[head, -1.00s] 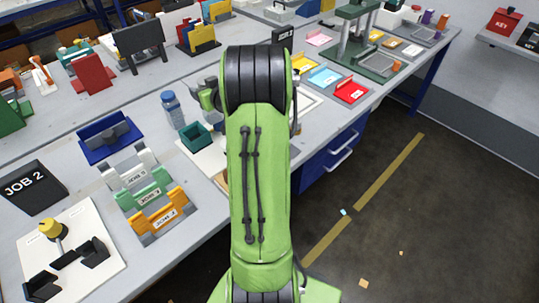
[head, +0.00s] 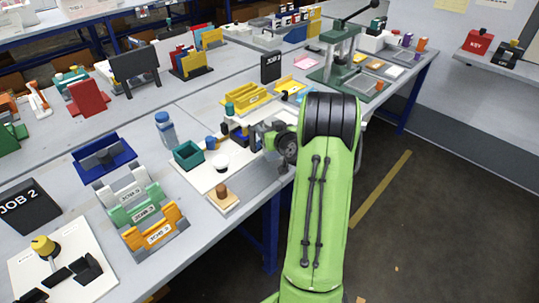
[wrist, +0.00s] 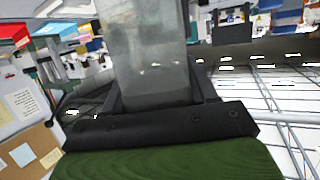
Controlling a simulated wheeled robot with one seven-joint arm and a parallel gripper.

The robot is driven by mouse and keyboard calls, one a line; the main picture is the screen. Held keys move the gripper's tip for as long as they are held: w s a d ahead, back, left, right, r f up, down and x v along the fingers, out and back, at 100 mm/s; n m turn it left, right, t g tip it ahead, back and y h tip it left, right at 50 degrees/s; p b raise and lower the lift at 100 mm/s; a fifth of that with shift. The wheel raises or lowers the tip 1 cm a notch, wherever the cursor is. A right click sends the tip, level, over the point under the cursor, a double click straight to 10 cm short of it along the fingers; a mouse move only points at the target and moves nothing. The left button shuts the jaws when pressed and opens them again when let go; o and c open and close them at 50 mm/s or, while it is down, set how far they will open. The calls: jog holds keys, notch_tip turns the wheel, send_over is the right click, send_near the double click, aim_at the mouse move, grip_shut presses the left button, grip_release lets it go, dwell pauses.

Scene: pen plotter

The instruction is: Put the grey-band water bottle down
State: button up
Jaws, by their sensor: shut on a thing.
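My gripper (wrist: 157,95) is shut on a clear, greyish see-through body (wrist: 147,50) that looks like the water bottle. It fills the middle of the wrist view between the dark fingers; its cap and band are out of that view.
A yellow tray (head: 248,98) is behind my gripper. A blue holder (head: 104,158) and job racks stand left. Some bare bench lies behind the standing bottle.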

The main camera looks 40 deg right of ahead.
jog(key=shift+f+b, duration=0.5)
jog(key=shift+f, duration=1.65)
jog(key=shift+f+b, duration=0.2)
jog(key=shift+b, duration=0.1)
jog(key=o, duration=1)
jog(key=shift+r, duration=0.1)
